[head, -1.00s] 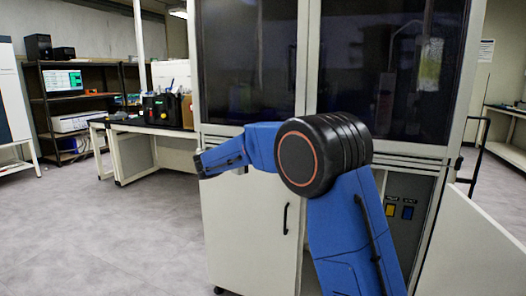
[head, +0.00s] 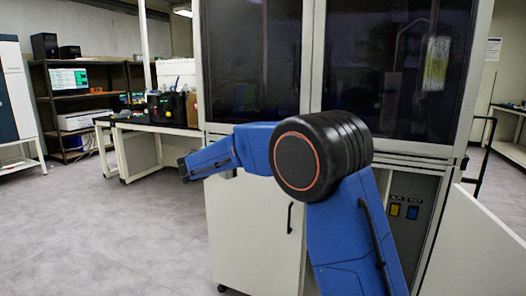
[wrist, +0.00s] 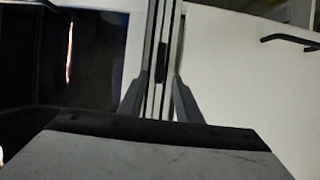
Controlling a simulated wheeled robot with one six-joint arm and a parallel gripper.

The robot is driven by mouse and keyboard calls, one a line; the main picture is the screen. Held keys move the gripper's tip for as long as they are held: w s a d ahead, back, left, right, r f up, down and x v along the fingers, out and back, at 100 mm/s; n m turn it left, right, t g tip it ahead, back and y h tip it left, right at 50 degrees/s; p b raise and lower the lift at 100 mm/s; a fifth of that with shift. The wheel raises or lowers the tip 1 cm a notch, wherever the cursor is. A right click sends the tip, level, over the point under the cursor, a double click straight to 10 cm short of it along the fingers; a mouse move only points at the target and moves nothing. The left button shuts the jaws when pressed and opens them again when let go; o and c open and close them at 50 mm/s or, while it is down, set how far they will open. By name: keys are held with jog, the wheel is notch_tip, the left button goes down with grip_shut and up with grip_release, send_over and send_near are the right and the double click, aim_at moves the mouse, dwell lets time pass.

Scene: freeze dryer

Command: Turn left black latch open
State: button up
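A small black latch (wrist: 161,74) sits on the pale frame strip between the dark glass and the white panel in the wrist view. My gripper (wrist: 159,80) is open, with one finger on each side of the strip and the latch between the fingertips' lines. I cannot tell whether a finger touches it. In the head view my gripper (head: 186,169) is at the cabinet's left edge, and my arm hides part of the frame there. Another black latch (head: 464,161) shows at the cabinet's right edge.
The cabinet has dark glass doors (head: 252,65) above and a white lower door (head: 250,235) with a black handle (head: 290,217). The handle also shows in the wrist view (wrist: 290,40). An open white panel (head: 480,250) stands at right. A bench (head: 140,130) is behind left; floor at left is clear.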

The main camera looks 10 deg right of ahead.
jog(key=v, duration=1)
jog(key=shift+s, duration=0.1)
jog(key=s+d+f+m+g+y, duration=0.1)
jog(key=s+d+f+g+y, duration=0.2)
jog(key=s+d, duration=0.75)
jog(key=s+d+f+m+g+y, duration=0.1)
jog(key=s+d+f+g+y, duration=0.2)
jog(key=s+d, duration=0.8)
jog(key=s+f+m+y, duration=0.2)
jog(key=s+f+y, duration=0.2)
jog(key=s, duration=0.9)
jog(key=s+f+m+t+y, duration=0.1)
jog(key=s+f+m+y, duration=0.1)
jog(key=s+f+y, duration=0.3)
jog(key=s+f, duration=0.4)
jog(key=s, duration=0.4)
jog(key=shift+a+f+t, duration=0.25)
jog(key=shift+f+t, duration=0.05)
